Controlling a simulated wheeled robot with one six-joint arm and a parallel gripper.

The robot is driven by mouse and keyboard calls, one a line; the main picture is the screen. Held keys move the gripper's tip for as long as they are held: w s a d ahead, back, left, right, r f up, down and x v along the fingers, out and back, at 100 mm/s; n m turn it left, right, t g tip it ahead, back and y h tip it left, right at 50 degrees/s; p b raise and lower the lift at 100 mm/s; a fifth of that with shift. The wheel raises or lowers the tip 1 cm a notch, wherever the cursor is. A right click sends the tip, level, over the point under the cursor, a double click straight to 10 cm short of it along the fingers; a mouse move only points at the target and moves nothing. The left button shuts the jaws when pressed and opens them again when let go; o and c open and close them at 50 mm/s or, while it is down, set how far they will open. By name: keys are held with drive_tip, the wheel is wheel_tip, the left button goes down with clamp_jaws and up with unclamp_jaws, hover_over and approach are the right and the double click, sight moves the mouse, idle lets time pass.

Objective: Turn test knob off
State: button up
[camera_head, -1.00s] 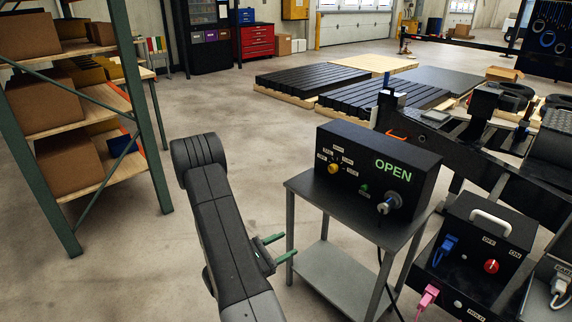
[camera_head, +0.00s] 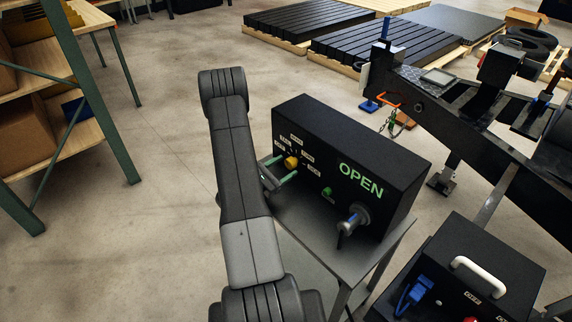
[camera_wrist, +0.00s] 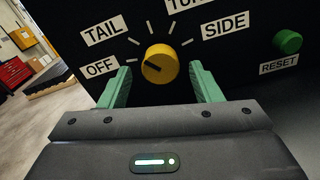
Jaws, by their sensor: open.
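The yellow test knob (camera_head: 291,162) is on the front of a black box (camera_head: 346,146) with a lit OPEN sign. In the wrist view the knob (camera_wrist: 161,60) sits among the OFF, TAIL and SIDE labels and one cut-off label. Its dark pointer mark faces left, roughly toward OFF; the exact setting is hard to tell. My gripper (camera_head: 280,168) is open in front of the panel. In the wrist view its green fingers (camera_wrist: 161,74) stand on either side of the knob, with visible gaps to it.
A green RESET button (camera_wrist: 288,41) is right of the knob. A key-like switch (camera_head: 353,219) sits lower on the panel. The box stands on a grey metal cart (camera_head: 309,246). A second black box (camera_head: 482,259) with a white handle is at lower right. Shelving (camera_head: 88,95) stands at left.

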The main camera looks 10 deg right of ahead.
drive_tip(key=shift+w+d, duration=0.3)
drive_tip(key=shift+d, duration=0.2)
drive_tip(key=shift+c, duration=0.5)
drive_tip(key=c, duration=0.9)
drive_tip(key=shift+n+b, duration=0.35)
drive_tip(key=shift+n, duration=0.05)
drive_tip(key=n+b, duration=0.2)
drive_tip(key=shift+f+n, duration=0.1)
drive_tip(key=shift+n, duration=0.2)
drive_tip(key=shift+n+b, duration=1.05)
drive_tip(key=shift+n, duration=1.25)
